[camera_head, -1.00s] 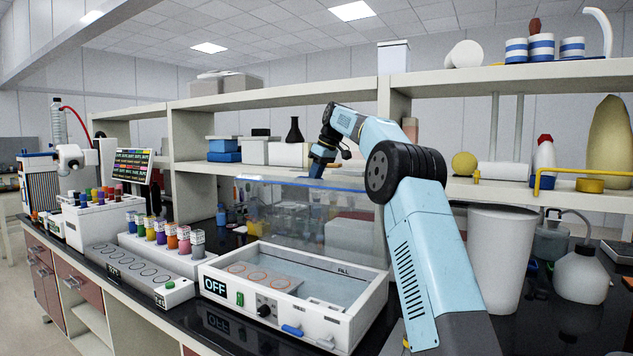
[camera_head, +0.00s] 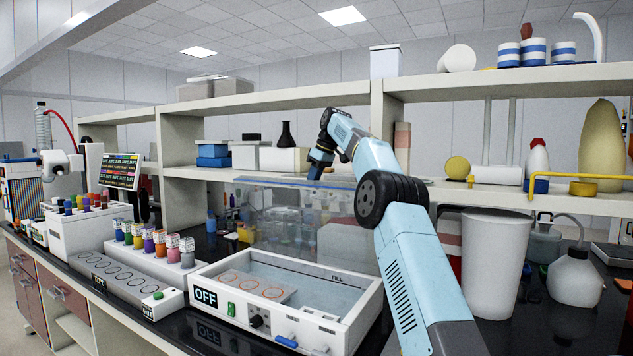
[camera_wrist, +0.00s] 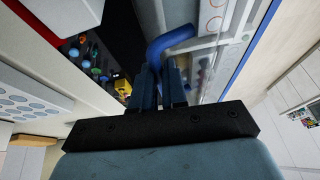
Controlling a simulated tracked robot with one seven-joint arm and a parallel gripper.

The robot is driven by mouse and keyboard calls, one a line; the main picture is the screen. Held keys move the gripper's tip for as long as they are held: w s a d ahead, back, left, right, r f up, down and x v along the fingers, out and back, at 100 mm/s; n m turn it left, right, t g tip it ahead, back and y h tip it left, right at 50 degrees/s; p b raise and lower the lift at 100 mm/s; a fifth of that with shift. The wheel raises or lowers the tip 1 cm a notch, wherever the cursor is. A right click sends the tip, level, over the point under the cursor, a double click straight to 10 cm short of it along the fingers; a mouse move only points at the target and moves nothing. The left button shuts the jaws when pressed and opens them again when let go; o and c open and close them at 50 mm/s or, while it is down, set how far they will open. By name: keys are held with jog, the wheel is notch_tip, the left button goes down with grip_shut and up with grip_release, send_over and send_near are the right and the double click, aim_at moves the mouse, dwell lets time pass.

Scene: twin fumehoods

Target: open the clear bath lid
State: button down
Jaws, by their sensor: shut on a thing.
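The white water bath (camera_head: 232,313) stands on the dark bench top, with an OFF label on its front. Its clear lid (camera_head: 277,217) is raised and stands nearly upright along the back of the bath, with a blue strip along its top edge. My gripper (camera_head: 316,174) is at that top edge. In the wrist view the fingers (camera_wrist: 172,85) are shut on the blue lid handle (camera_wrist: 170,42), which curves out beyond them. The fingers hide part of the handle. The bath's inside is open to view, with water and a tray of orange rings.
A rack of coloured bottles (camera_head: 150,255) and a long white block with round wells (camera_head: 125,284) stand left of the bath. A white bin (camera_head: 494,262) and a wash bottle (camera_head: 574,277) stand to the right. Shelves (camera_head: 240,180) with boxes and a dark flask rise behind the lid.

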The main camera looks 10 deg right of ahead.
jog(key=shift+a+r, duration=0.15)
jog(key=shift+a, duration=0.35)
jog(key=c, duration=1.5)
grip_release()
jog(key=shift+c, duration=0.2)
jog(key=o, duration=0.4)
jog(key=shift+d, duration=0.1)
jog(key=shift+d+r, duration=0.1)
jog(key=shift+d, duration=0.05)
